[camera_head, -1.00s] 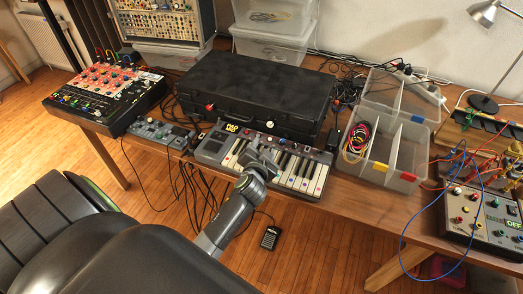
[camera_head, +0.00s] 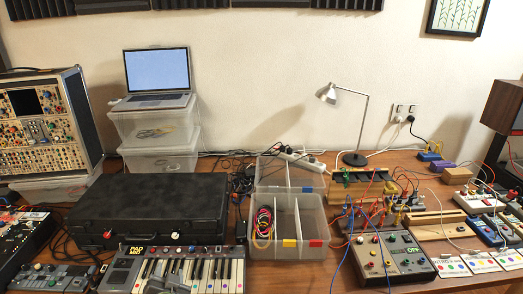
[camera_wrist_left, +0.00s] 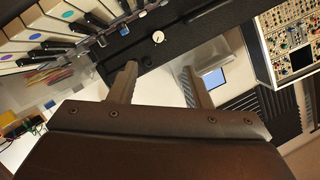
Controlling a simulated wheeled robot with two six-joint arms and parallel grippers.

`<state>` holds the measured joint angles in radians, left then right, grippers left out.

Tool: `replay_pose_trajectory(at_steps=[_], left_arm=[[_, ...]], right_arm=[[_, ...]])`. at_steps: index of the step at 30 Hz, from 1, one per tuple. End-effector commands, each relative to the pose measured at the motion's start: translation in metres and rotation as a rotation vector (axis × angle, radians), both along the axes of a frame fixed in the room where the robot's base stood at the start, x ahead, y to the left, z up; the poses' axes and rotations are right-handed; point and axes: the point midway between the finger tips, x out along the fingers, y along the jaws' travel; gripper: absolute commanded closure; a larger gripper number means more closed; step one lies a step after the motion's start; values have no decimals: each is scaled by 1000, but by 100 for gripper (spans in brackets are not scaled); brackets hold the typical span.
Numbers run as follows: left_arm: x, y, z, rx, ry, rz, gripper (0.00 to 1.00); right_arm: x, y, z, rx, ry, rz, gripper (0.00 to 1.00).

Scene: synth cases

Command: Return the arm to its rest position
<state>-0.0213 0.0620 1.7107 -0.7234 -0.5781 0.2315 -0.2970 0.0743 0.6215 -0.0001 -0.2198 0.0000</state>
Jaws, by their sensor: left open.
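My left gripper (camera_wrist_left: 160,82) is open in the left wrist view, its two fingers apart with nothing between them. In the head view only a small grey part of it (camera_head: 158,285) shows at the bottom edge, in front of the keys of the small keyboard (camera_head: 207,270). The keyboard's coloured-dot keys (camera_wrist_left: 60,22) also show at the upper left of the wrist view. The rest of my left arm is below the head view. My right gripper is not in view.
A black case (camera_head: 150,205) lies behind the keyboard. A divided clear bin (camera_head: 288,240) with coloured cables stands to its right. A laptop (camera_head: 158,75) sits on stacked clear boxes. A desk lamp (camera_head: 355,120) and a wired control box (camera_head: 392,262) are on the right.

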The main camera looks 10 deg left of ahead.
Motion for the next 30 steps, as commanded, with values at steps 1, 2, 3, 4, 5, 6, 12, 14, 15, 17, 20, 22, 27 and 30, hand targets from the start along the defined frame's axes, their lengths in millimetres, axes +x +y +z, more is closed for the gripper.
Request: replay_pose_trajectory(at_steps=[1, 2, 3, 4, 5, 6, 12, 14, 15, 17, 20, 22, 27, 30], left_arm=[[-12, 5, -3, -16, 20, 22, 56], [-20, 8, -5, -31, 38, 39, 56], [-35, 13, -8, -57, 68, 67, 56], [-48, 16, -11, -82, 94, 89, 56], [-63, 20, -14, -108, 125, 112, 56], [-84, 23, -18, -146, 173, 142, 56], [-181, 17, -28, -318, 409, 216, 56], [-202, 13, -28, -353, 465, 218, 56], [-214, 9, -27, -374, 498, 220, 56], [-232, 4, -26, -401, 546, 217, 56], [-258, -5, -23, -441, 620, 209, 56], [-275, -11, -20, -463, 668, 200, 56], [-315, -27, -10, -513, 779, 170, 56], [-309, -25, -27, -515, 788, 172, 56]], right_arm=[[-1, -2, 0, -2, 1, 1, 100], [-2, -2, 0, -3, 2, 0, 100], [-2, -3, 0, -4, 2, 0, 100], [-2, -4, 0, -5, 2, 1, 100], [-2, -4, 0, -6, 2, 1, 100], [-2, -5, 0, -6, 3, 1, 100], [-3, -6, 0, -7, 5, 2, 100], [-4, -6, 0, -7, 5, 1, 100], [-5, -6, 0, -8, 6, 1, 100], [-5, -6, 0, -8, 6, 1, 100], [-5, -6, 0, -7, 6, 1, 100], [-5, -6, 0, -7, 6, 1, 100], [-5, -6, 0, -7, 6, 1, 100], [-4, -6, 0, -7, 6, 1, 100]])
